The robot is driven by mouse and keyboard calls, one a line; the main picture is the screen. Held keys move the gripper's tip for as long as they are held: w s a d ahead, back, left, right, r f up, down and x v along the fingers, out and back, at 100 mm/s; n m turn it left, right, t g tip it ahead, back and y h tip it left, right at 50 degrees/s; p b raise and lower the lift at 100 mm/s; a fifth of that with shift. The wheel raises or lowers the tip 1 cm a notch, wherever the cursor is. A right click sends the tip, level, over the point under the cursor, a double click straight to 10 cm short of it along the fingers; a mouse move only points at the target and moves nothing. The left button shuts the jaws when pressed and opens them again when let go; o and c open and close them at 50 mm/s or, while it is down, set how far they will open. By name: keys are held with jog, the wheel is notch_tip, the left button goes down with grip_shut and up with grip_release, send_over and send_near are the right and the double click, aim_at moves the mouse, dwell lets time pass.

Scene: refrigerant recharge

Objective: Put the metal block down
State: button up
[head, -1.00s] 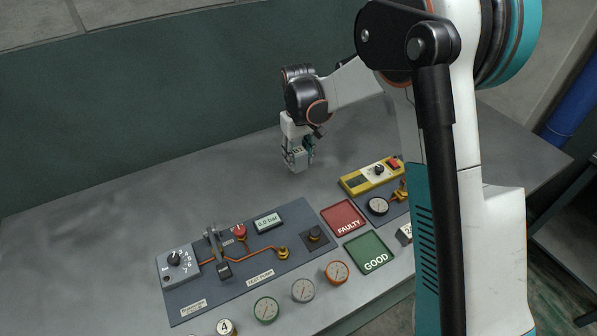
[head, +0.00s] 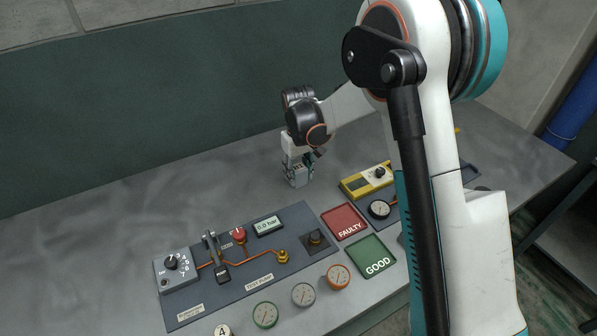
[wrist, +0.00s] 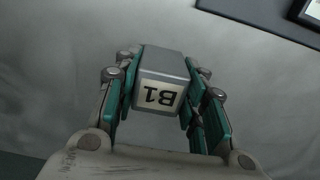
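My gripper (head: 300,164) points down over the bare bench behind the grey test panel. Its teal-padded fingers (wrist: 160,92) lie along both sides of the block and are shut on it. The block is upright and at or just above the bench top (head: 120,225); I cannot tell if it touches. Its underside is hidden.
The test panel (head: 190,312) with knob, pipes and display is in front. The red FAULTY tray (head: 337,214), green GOOD tray (head: 385,268) and yellow device (head: 352,189) lie to the right. Several round gauges (head: 304,294) line the front. The bench behind and left is clear.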

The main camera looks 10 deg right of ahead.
aim_at(298, 167)
jog(key=o, duration=0.4)
notch_tip(298, 167, up, 12)
jog(key=p, duration=0.4)
jog(key=s+d+r+m+t, duration=0.1)
jog(key=s+d+r+t, duration=0.1)
jog(key=s+d+r, duration=0.45)
jog(key=s+d+r+m+t, duration=0.1)
jog(key=s+d+r, duration=0.1)
jog(key=s, duration=0.6)
jog(key=s+d+r+m+t, duration=0.1)
jog(key=s+d+r+t, duration=0.1)
jog(key=s, duration=0.5)
jog(key=s+d+r+m+t, duration=0.1)
jog(key=s+d+r+t, duration=0.1)
jog(key=s, duration=0.6)
jog(key=shift+s+d+m, duration=0.3)
jog(key=shift+s+d, duration=0.05)
jog(key=shift+d, duration=0.1)
jog(key=shift+b, duration=0.3)
